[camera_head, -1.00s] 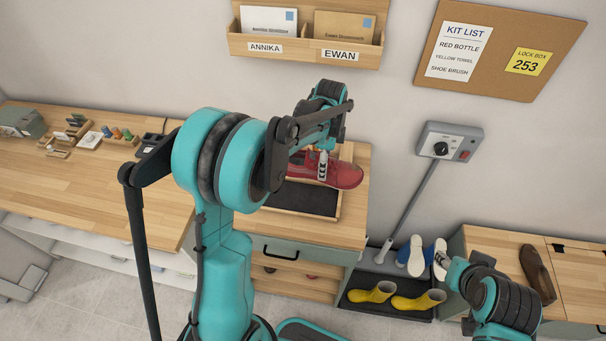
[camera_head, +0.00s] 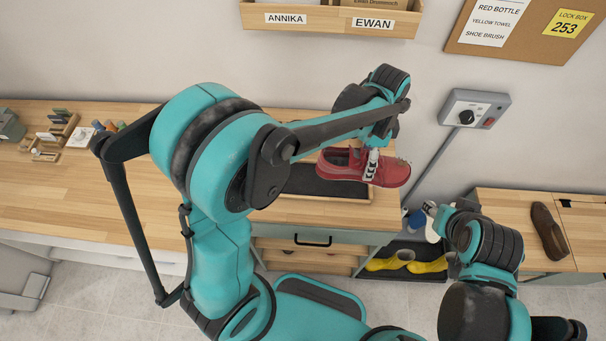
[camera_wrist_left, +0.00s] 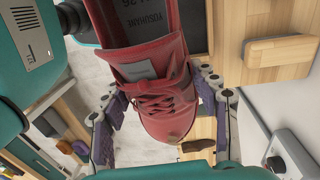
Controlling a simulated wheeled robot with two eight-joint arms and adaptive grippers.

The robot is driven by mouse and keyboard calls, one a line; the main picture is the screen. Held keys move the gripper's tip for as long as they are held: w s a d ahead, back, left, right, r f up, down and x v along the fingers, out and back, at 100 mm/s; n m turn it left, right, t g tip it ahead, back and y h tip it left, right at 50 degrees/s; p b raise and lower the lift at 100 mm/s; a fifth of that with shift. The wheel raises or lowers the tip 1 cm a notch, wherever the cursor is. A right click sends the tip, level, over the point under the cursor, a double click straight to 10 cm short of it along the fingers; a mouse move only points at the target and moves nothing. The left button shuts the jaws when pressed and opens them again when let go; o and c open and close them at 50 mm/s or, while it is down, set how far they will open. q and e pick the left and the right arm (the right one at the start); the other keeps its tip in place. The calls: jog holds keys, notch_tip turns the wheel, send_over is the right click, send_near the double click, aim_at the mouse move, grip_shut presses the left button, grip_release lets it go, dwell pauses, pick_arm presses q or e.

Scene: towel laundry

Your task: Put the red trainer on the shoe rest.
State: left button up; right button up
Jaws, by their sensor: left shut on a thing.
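The red trainer (camera_head: 398,172) is held by my left gripper (camera_head: 371,166) above the right end of a dark-matted, wood-edged tray (camera_head: 318,181) on the counter. Its toe points right, past the tray's edge. In the left wrist view the trainer (camera_wrist_left: 150,65) fills the middle, with laces and a name label inside. The left gripper's fingers (camera_wrist_left: 160,112) close on its two sides near the toe. I cannot tell for sure whether the tray is the shoe rest. My right gripper (camera_head: 430,209) is low at the right; its jaws are too small to read.
A brown shoe (camera_head: 548,230) lies on the right cabinet. A switch box (camera_head: 473,109) is on the wall. The counter left of the tray is largely clear.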

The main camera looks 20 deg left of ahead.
pick_arm(q)
jog(key=shift+s+f, duration=0.15)
jog(key=shift+s, duration=0.05)
jog(key=a+f, duration=0.2)
jog(key=a, duration=0.1)
jog(key=a+f+b, duration=0.1)
jog(key=a+f, duration=0.1)
jog(key=a, duration=0.2)
jog(key=a+f+b, duration=0.1)
jog(key=a+f, duration=0.1)
jog(key=a, duration=0.2)
jog(key=shift+s+a+f, duration=0.15)
jog(key=shift+a+f, duration=0.1)
jog(key=shift+f, duration=0.15)
notch_tip(320, 180, down, 4)
jog(key=shift+f+b, duration=0.1)
jog(key=shift+b, duration=0.65)
jog(key=o, duration=1.6)
